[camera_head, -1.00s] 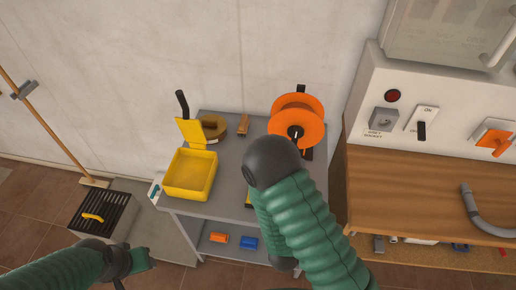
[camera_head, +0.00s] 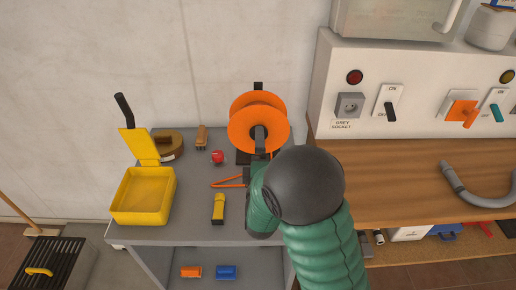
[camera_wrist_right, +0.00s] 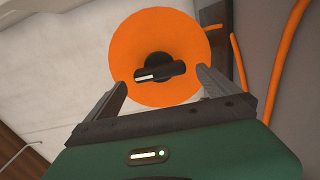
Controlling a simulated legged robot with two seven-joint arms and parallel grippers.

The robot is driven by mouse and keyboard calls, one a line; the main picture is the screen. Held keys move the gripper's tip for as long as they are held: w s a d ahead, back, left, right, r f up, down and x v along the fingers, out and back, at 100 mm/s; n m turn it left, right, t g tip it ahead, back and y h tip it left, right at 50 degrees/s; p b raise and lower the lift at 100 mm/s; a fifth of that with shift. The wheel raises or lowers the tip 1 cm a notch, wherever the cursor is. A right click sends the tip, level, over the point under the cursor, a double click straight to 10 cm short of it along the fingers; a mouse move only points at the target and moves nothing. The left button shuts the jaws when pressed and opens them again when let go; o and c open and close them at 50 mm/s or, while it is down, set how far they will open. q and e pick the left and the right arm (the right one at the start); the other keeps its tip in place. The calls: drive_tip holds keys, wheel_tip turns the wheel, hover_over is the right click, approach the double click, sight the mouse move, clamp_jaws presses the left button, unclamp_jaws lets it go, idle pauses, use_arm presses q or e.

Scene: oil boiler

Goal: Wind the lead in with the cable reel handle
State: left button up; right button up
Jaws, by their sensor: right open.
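The orange cable reel (camera_head: 257,112) stands on the grey cart (camera_head: 180,232), near its back right. In the right wrist view the reel (camera_wrist_right: 145,40) faces me, with its black handle (camera_wrist_right: 160,71) across the hub. My right gripper (camera_wrist_right: 163,82) is open, its two fingers on either side of the handle and apart from it. In the head view my right forearm and wrist hide that gripper and the lower front of the reel. An orange lead (camera_head: 229,182) lies on the cart beside the reel. My left gripper is out of view.
A yellow open box (camera_head: 142,197), a brown tape roll (camera_head: 167,146), a red knob-like item (camera_head: 218,157) and a yellow-black tool (camera_head: 218,208) are on the cart. A wooden bench (camera_head: 400,185) with a switch panel and grey socket (camera_head: 348,105) stands to the right.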

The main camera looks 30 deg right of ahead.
drive_tip(key=x, duration=0.4)
drive_tip(key=shift+w+d, duration=0.25)
drive_tip(key=shift+d, duration=0.15)
drive_tip(key=shift+a, duration=0.15)
drive_tip(key=c, duration=1.3)
drive_tip(key=shift+f, duration=0.1)
drive_tip(key=shift+m, duration=0.3)
